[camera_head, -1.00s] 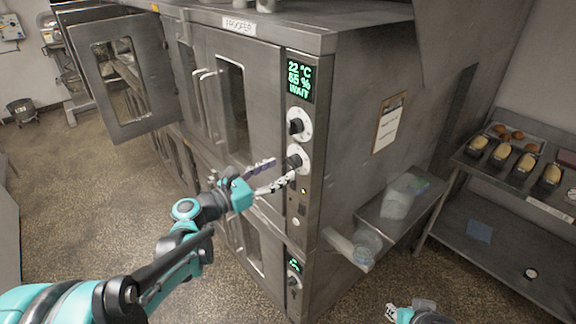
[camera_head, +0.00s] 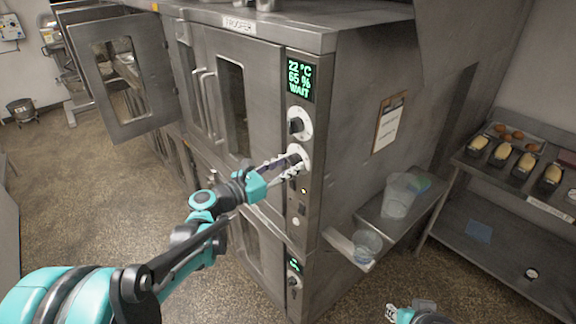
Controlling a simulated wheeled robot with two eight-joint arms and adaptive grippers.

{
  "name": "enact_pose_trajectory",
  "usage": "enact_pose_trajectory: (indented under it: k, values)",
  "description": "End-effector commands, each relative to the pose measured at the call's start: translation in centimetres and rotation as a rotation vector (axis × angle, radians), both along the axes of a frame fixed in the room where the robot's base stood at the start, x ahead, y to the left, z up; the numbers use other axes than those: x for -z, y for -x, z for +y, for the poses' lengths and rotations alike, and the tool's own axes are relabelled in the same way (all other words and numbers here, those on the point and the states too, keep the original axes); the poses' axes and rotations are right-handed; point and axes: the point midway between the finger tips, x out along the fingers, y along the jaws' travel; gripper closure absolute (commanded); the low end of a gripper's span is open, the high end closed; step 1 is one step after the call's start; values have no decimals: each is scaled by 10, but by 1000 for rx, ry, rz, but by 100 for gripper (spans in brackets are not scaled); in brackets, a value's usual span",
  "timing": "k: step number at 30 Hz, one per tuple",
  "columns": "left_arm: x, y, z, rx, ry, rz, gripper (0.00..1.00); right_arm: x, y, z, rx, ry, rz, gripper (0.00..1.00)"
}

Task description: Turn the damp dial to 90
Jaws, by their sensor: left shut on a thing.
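The proofer's control panel carries a lit display (camera_head: 300,79) reading 22 °C, 65 % and WAIT. Below it are two round white dials with dark knobs, the upper dial (camera_head: 298,123) and the lower dial (camera_head: 304,155). The lower one appears to be the damp dial; its marks are too small to read. My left gripper (camera_head: 288,164) is at the lower dial, shut on its knob, with its fingers covering part of the dial face. My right gripper (camera_head: 392,313) is at the bottom edge, away from the panel; its jaw state is unclear.
An oven door (camera_head: 150,95) stands open at the left. A side shelf (camera_head: 385,222) right of the panel holds a clear jug (camera_head: 398,195) and a clear cup (camera_head: 367,245). A rack with loaves (camera_head: 525,162) stands at the far right. A clipboard (camera_head: 389,122) hangs on the proofer's side.

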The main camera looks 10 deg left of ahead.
Motion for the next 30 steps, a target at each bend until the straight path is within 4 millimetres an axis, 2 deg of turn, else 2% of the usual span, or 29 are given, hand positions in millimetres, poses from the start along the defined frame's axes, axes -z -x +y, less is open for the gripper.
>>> enact_pose_trajectory:
  k: [11,30]
  values:
    - [0,0,0,0,-112,-88,94,1,0,0,0,0,0,72]
    - [0,-1,1,1,-574,-453,94,4,0,0,0,0,0,72]
